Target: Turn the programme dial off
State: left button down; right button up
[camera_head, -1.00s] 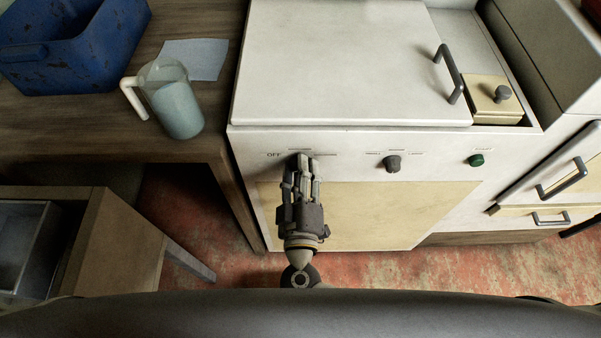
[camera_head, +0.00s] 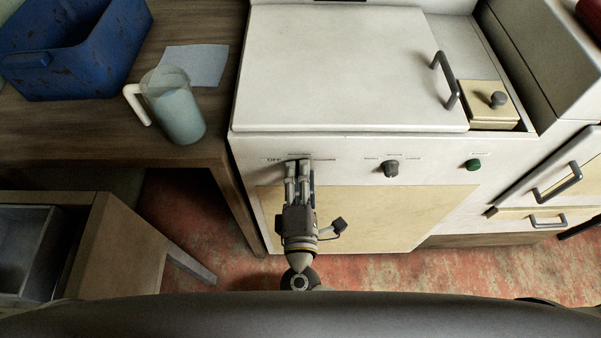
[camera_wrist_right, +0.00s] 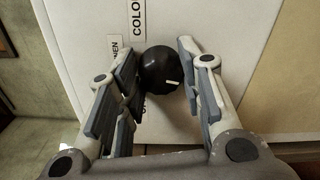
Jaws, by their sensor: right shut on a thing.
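The programme dial (camera_wrist_right: 160,70) is a round dark knob with a short white mark, on the white front panel of the machine. In the right wrist view it sits between the finger pads of my right gripper (camera_wrist_right: 158,88), which is shut on it. The white mark lies on the knob's right side in that view. In the head view my right gripper (camera_head: 299,170) reaches up to the panel and its fingers mostly hide the dial. The printed OFF label (camera_head: 273,159) is just left of the fingertips. My left gripper is not in view.
A second dark knob (camera_head: 391,169) and a green button (camera_head: 473,164) are further right on the panel. The white lid (camera_head: 345,65) above is closed. A jug (camera_head: 177,110) and blue crate (camera_head: 75,50) stand on the wooden table (camera_head: 140,145) at left.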

jog(key=shift+n+p, duration=0.3)
jog(key=shift+n, duration=0.8)
jog(key=o, duration=1)
jog(key=shift+s, duration=0.15)
jog(key=s, duration=1.2)
jog(key=shift+w, duration=0.1)
